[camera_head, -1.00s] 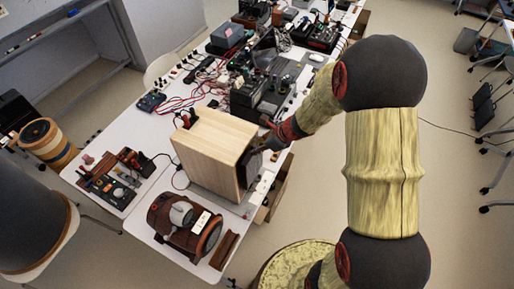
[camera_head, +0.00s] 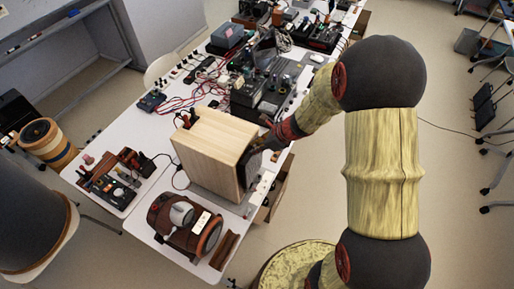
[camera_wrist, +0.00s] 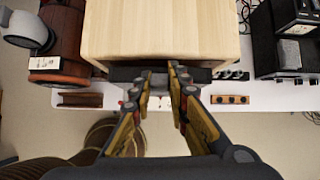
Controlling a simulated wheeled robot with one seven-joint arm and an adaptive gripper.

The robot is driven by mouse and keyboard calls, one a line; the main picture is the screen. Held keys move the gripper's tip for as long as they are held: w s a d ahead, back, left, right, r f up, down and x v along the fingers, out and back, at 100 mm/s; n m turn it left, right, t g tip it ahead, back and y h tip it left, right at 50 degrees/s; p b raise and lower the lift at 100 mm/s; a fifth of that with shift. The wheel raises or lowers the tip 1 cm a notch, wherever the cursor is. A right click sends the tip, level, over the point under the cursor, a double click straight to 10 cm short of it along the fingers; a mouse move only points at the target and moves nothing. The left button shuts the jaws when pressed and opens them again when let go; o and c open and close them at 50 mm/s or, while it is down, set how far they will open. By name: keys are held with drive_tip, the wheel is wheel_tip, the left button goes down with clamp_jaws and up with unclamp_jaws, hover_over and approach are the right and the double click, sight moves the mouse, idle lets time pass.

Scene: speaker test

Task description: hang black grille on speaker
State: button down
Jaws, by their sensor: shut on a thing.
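The speaker (camera_head: 215,150) is a pale wooden box standing on the white table. Its top fills the upper middle of the wrist view (camera_wrist: 160,30). The black grille (camera_wrist: 122,74) shows edge-on as a dark strip along the speaker's near face. My gripper (camera_wrist: 162,72) is shut on the middle of the grille's edge, one finger on each side. In the head view the grille (camera_head: 252,164) is a dark patch at the speaker's right side, partly hidden by my gripper (camera_head: 262,146). I cannot tell whether the grille touches the speaker.
Black equipment (camera_head: 247,98) and red cables crowd the table behind. The floor right of the table is mostly open.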

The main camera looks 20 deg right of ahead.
drive_tip(key=shift+w+a, duration=0.25)
idle(1.8)
drive_tip(key=shift+d, duration=0.1)
drive_tip(key=shift+s+d, duration=0.45)
drive_tip(key=shift+s, duration=0.05)
drive_tip(key=shift+s+d, duration=0.15)
drive_tip(key=shift+s, duration=0.05)
idle(0.3)
idle(0.5)
